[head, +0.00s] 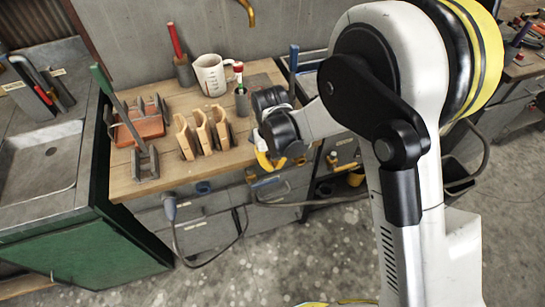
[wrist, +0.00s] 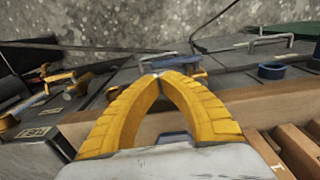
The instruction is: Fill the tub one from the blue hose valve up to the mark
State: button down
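My gripper (head: 268,163) is over the front edge of the wooden bench top, pointing down. In the wrist view its yellow fingers (wrist: 160,76) meet at the tips, with no held object clearly visible between them. Part of a blue object (wrist: 175,137) shows behind the fingers. A grey-blue hose nozzle (head: 170,208) hangs on the bench front with a dark hose below it. A small blue round part (head: 203,187) sits on the bench front; one also shows in the wrist view (wrist: 272,71). I cannot tell which thing is tub one, and no fill mark is readable.
On the bench (head: 150,186) stand a white mug (head: 211,74), wooden blocks (head: 203,131), a reddish tray (head: 140,126) and upright coloured handles. A sink (head: 50,158) is at left. My arm hides much of the right side. Concrete floor in front is mostly clear.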

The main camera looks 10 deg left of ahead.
notch_tip(320, 180, down, 6)
jog(key=shift+r+b, duration=0.1)
jog(key=shift+b, duration=0.85)
jog(key=shift+w+d+f+b, duration=0.1)
jog(key=shift+f+b, duration=0.6)
jog(key=shift+f, duration=0.05)
jog(key=shift+r, duration=0.25)
notch_tip(320, 180, up, 15)
jog(key=p, duration=0.6)
jog(key=shift+r+p, duration=0.15)
jog(key=shift+p, duration=0.15)
